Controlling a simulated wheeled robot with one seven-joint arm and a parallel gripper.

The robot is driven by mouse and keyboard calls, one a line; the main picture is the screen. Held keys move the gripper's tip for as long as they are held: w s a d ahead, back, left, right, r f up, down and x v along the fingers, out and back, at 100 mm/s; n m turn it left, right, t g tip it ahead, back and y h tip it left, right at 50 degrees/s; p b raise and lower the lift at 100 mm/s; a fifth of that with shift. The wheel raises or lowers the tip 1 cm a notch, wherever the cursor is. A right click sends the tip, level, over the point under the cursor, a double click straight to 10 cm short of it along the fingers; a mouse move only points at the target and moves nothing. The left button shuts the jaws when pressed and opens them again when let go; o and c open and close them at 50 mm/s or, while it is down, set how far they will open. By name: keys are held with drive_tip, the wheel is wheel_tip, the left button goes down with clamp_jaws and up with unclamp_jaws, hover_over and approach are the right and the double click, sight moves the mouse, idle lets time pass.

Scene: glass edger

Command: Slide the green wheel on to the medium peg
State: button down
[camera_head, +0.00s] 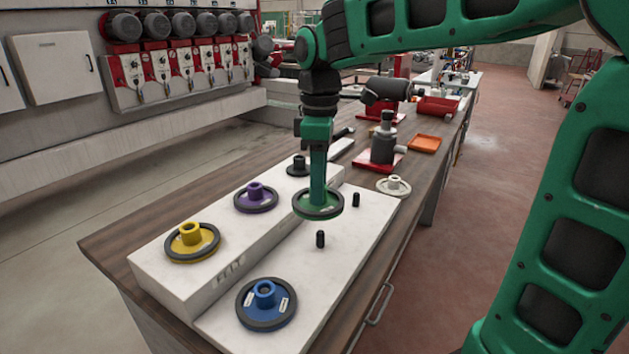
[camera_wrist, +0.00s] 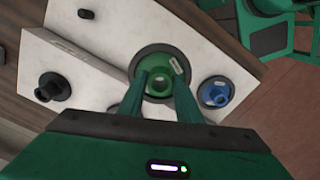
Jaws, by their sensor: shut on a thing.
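The green wheel (camera_head: 301,206) is a green disc with a dark rim and a raised hub. My gripper (camera_head: 318,196) is shut on its hub and holds the wheel roughly level, above the white board (camera_head: 290,300). In the wrist view the green wheel (camera_wrist: 172,54) sits between my fingers (camera_wrist: 158,90). Two bare black pegs stand on the board: a near peg (camera_head: 320,239) just below the wheel in the picture, and a far peg (camera_head: 356,200) to its right, also in the wrist view (camera_wrist: 86,14). I cannot tell which is medium.
A blue wheel (camera_head: 250,307) lies at the board's near end. Yellow (camera_head: 207,248), purple (camera_head: 268,206) and black (camera_head: 299,170) wheels sit on the raised white step. A cream wheel (camera_head: 400,191) lies at the board's far right corner. A grey device (camera_head: 383,148) stands behind.

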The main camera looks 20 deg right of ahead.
drive_tip(key=shift+d, duration=0.2)
hover_over(321, 232)
drive_tip(key=shift+w+f, duration=0.15)
drive_tip(key=shift+f, duration=2.85)
drive_tip(key=shift+f, duration=2.3)
drive_tip(key=c, duration=1.2)
unclamp_jaws()
wheel_tip(321, 232, up, 11)
drive_tip(key=shift+f, duration=0.2)
